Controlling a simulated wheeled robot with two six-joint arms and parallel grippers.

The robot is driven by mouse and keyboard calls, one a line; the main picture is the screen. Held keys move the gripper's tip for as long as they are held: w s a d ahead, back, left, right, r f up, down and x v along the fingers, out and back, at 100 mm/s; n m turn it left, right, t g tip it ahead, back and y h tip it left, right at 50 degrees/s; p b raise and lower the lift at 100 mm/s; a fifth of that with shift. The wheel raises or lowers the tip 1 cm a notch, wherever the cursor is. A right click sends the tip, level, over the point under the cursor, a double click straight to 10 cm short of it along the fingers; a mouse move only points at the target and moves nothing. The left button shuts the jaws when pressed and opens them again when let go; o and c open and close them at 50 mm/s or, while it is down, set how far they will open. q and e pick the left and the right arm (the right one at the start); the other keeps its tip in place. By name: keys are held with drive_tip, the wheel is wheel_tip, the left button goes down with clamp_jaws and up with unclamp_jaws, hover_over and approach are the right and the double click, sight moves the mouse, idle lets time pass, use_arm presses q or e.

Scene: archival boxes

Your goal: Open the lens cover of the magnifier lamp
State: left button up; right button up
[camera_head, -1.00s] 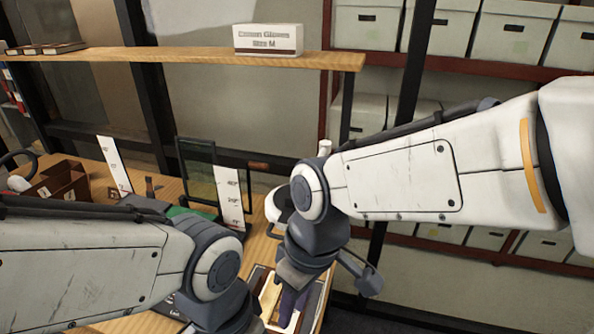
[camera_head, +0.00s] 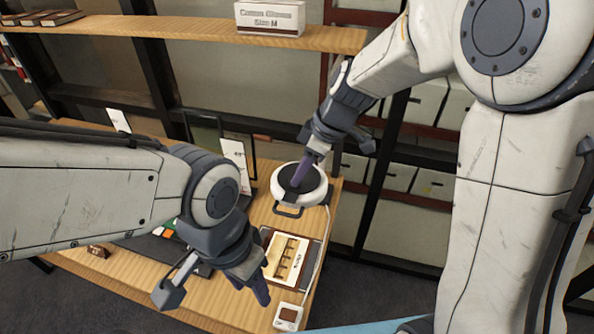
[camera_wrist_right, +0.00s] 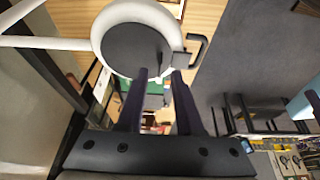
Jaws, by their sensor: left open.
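The magnifier lamp (camera_head: 325,186) has a white ring head with a dark round lens cover (camera_head: 287,182) lying over its lens. A black handle (camera_head: 288,210) sticks out at the front of the cover; the handle also shows in the right wrist view (camera_wrist_right: 198,48). My right gripper (camera_head: 301,183) is over the cover from above. In the right wrist view its purple fingers (camera_wrist_right: 160,76) are apart with nothing between them, tips near the cover's edge; contact is unclear.
A tray with a pale slotted insert (camera_head: 286,258) lies in front of the lamp, and a small white box (camera_head: 288,316) stands at the table's front corner. A sign (camera_head: 238,155) stands left of the lamp.

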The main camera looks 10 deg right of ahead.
drive_tip(key=shift+x, duration=1.25)
clamp_jaws()
idle(0.5)
